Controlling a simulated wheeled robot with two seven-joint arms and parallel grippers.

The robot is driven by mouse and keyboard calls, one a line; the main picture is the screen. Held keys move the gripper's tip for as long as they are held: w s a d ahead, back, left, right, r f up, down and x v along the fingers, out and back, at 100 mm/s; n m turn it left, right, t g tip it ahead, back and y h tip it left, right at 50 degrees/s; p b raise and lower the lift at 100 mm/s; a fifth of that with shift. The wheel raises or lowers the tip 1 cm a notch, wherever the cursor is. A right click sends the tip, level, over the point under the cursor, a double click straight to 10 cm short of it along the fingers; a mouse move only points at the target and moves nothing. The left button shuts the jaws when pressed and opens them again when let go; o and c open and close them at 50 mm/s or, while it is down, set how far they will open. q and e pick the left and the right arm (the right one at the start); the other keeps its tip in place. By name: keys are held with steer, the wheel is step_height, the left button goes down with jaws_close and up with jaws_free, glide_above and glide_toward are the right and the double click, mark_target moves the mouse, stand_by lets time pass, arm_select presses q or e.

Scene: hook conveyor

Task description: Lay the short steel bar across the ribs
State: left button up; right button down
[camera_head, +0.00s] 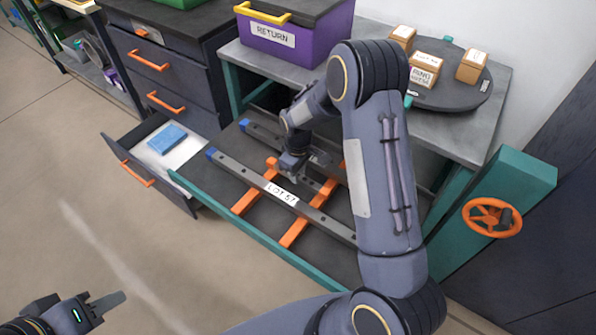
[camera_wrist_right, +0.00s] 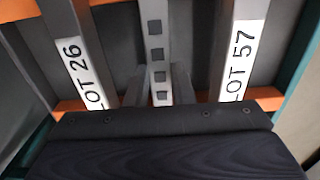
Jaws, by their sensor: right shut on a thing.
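My right gripper (camera_head: 292,176) reaches down over the dark lower tray (camera_head: 222,183), between two long bars. In the right wrist view its two fingers (camera_wrist_right: 160,92) close on a grey bar with square holes (camera_wrist_right: 155,45), the short steel bar. The bar lies between the bars labelled LOT 26 (camera_wrist_right: 75,60) and LOT 57 (camera_wrist_right: 241,50), roughly parallel to them. Orange ribs (camera_head: 245,202) cross under the long bars. Whether the held bar touches the ribs cannot be told. My arm hides part of the tray. My left gripper (camera_head: 108,303) is far away at lower left, its jaw gap unclear.
A teal rail (camera_head: 250,228) edges the tray. An open drawer (camera_head: 185,160) with a blue item stands at left. Above are a grey bench (camera_head: 480,120), a purple RETURN bin (camera_head: 280,55) and a round turntable (camera_head: 455,97) with boxes. An orange handwheel (camera_head: 490,217) is at right.

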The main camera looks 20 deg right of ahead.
steer(key=c, duration=1.2)
jaws_free()
steer(key=shift+o, duration=0.2)
steer(key=shift+r, duration=0.1)
step_height(320, 180, up, 8)
steer(key=shift+f, duration=0.15)
steer(key=shift+r+p, duration=0.2)
steer(key=shift+p, duration=0.1)
steer(key=s+r+m+t+y+p, duration=0.3)
steer(key=s+r+m+t+p, duration=0.15)
steer(key=s+r, duration=1.4)
steer(key=s+a+r+m+t+p, duration=0.1)
steer(key=s+a+r+m+p, duration=0.1)
steer(key=s, duration=0.6)
steer(key=shift+s+a+r+m+y, duration=0.25)
steer(key=shift+a+r+m+y, duration=0.15)
steer(key=shift+a+r+m, duration=0.4)
